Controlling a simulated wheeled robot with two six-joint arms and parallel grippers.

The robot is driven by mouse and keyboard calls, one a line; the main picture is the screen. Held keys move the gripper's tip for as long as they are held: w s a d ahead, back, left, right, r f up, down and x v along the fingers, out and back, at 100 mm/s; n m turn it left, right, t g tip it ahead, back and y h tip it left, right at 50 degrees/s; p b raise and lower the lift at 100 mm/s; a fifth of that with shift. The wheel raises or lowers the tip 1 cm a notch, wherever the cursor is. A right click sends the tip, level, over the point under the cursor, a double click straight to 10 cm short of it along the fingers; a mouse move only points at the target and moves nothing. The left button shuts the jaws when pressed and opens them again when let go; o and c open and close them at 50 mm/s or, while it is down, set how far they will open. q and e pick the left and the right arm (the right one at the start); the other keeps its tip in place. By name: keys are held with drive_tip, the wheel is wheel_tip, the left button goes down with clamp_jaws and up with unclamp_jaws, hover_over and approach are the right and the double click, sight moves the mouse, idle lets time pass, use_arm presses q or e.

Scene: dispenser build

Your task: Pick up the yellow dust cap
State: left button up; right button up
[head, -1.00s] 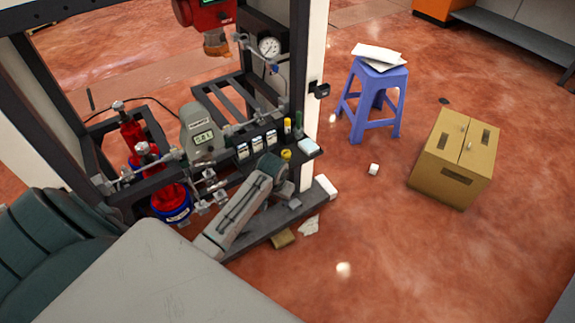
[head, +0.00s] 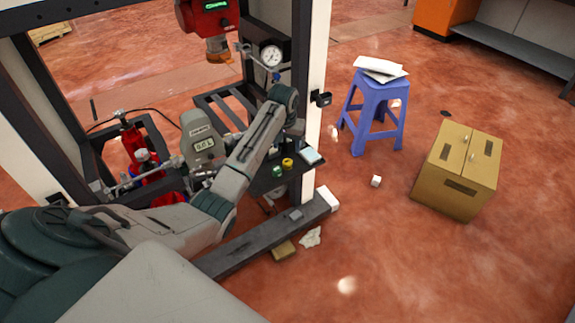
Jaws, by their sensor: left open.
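The yellow dust cap (head: 287,162) is a small round cap on the dark shelf of the rig, at its right end. A similar green cap (head: 277,171) sits just left of and nearer than it. My left arm reaches in from the left across the rig. My left gripper (head: 296,130) is at the arm's far end, above the yellow cap in the picture and apart from it. It is open, small and partly hidden by its own wrist; no held object shows. My right gripper is not in view.
A light blue pad (head: 311,156) lies right of the cap, beside the rig's upright post (head: 317,100). A grey instrument (head: 201,138) and a gauge (head: 271,56) stand near my arm. A blue stool (head: 375,105) and cardboard box (head: 457,170) are on the floor, right.

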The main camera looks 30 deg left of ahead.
sight(287, 161)
use_arm(q)
drive_tip(key=f, duration=0.3)
drive_tip(key=w+f, duration=0.1)
drive_tip(key=f, duration=0.4)
drive_tip(key=shift+w+a+f+b, duration=0.2)
drive_tip(key=shift+a+f+b, duration=0.1)
drive_tip(key=shift+f, duration=0.4)
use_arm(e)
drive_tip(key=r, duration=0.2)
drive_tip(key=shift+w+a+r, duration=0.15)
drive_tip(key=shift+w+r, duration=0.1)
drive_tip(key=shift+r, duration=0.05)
use_arm(q)
drive_tip(key=c, duration=0.9)
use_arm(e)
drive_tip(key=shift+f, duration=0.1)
